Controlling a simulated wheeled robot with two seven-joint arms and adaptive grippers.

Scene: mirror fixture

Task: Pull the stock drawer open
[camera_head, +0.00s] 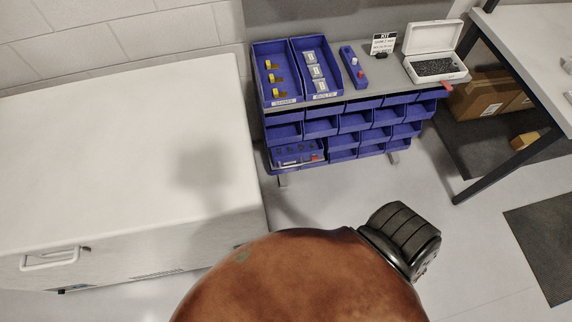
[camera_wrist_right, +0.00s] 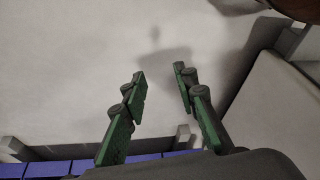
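The stock drawer appears to be the wide blue drawer (camera_head: 298,155) at the lower left of the blue bin rack in the head view. It has a pale bar along its front edge and small items inside. I cannot tell how far out it stands. My right gripper (camera_wrist_right: 160,85) shows in the right wrist view, its two green-padded fingers apart with nothing between them. Pale floor lies behind them. Blue bins (camera_wrist_right: 95,166) show along the bottom of that view. Neither gripper shows in the head view, and my left gripper is in no view.
On the bench stand two blue trays (camera_head: 272,82), a blue block with a red button (camera_head: 353,66), a sign (camera_head: 383,43) and an open white box (camera_head: 432,52). A large white chest (camera_head: 110,160) fills the left. Floor (camera_head: 330,200) before the rack is clear.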

